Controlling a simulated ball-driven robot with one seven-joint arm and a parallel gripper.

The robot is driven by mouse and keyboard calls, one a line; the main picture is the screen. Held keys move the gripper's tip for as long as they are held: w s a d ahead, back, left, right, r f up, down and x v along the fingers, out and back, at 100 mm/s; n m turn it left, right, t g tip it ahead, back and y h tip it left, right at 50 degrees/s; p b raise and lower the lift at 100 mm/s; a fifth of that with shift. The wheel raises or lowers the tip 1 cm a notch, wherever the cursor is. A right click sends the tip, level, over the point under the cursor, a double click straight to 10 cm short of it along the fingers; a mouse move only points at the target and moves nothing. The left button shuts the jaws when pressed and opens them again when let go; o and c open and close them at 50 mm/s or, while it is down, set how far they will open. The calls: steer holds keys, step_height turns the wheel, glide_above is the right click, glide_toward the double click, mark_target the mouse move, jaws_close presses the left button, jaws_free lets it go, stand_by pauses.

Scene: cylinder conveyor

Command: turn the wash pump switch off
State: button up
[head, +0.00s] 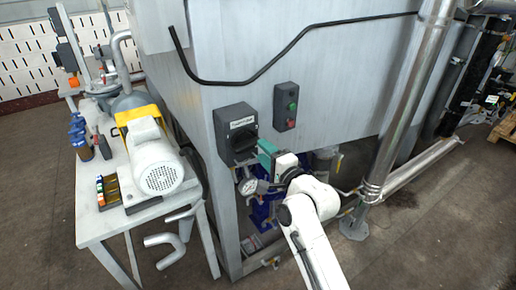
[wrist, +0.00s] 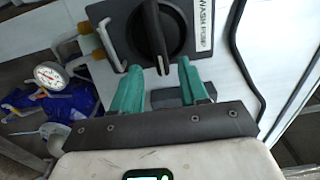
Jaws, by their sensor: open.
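The wash pump switch is a dark grey box (head: 234,133) with a white label, mounted on the grey metal cabinet in the head view. In the wrist view its black rotary knob (wrist: 154,35) stands roughly upright on a round dial (wrist: 178,32), beside a label reading WASH PUMP. My gripper (wrist: 162,82) has two teal fingers, open and apart, just below the dial. The lower end of the knob points toward the gap between the fingertips. Whether a finger touches the knob cannot be told. In the head view my gripper (head: 266,150) is at the box's lower right.
A small control box (head: 286,106) with a green and a red button is right of the switch. A table (head: 90,222) with a motor (head: 155,160) stands at left. A steel pipe (head: 405,95) stands at right. A gauge (wrist: 50,76) shows left of my gripper.

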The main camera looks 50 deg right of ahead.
steer(key=v, duration=0.5)
steer(key=shift+s+b, duration=0.35)
steer(key=shift+b, duration=0.05)
